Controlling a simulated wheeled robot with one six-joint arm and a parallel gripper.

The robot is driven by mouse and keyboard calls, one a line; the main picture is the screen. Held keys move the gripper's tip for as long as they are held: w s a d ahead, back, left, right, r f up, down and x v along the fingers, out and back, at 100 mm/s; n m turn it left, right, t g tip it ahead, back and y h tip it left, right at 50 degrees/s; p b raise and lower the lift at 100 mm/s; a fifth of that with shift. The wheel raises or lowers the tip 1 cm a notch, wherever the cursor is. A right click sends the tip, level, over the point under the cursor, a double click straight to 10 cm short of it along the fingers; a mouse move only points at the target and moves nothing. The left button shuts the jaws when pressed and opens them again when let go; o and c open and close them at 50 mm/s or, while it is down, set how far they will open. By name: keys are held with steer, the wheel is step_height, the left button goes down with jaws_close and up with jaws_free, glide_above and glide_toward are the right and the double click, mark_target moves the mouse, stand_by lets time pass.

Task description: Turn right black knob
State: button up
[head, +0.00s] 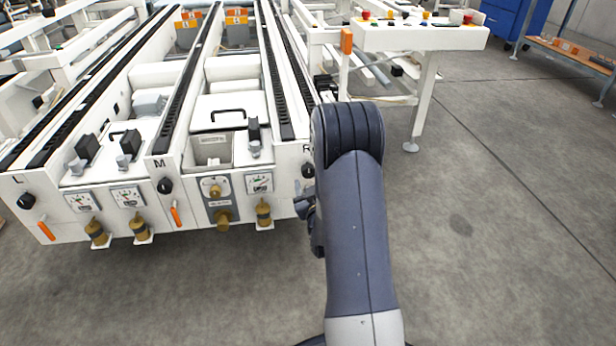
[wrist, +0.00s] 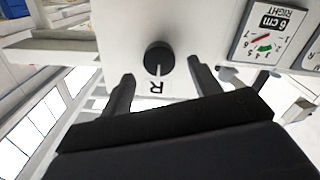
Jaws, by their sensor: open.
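The right black knob (wrist: 158,57) is a round black dial with a white pointer line, on the white panel beside the letter R. In the wrist view, which shows the panel upside down, it lies between and just beyond the open fingers of my gripper (wrist: 160,85). I cannot tell whether a finger touches it. In the head view the right knob (head: 308,171) is partly hidden by my arm, below the R label. My gripper (head: 308,208) shows there only in part, close to the machine's right front corner.
A middle black knob (head: 165,186) and a left black knob (head: 26,201) sit on the same front. Gauges (head: 259,183), brass fittings (head: 223,217) and orange handles (head: 175,216) line the panel. A control desk (head: 425,38) stands behind right. The floor to the right is clear.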

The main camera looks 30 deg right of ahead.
mark_target(308, 173)
steer(key=shift+b+x, duration=0.3)
steer(key=shift+x, duration=1.5)
steer(key=shift+c, duration=0.2)
steer(key=c, duration=1)
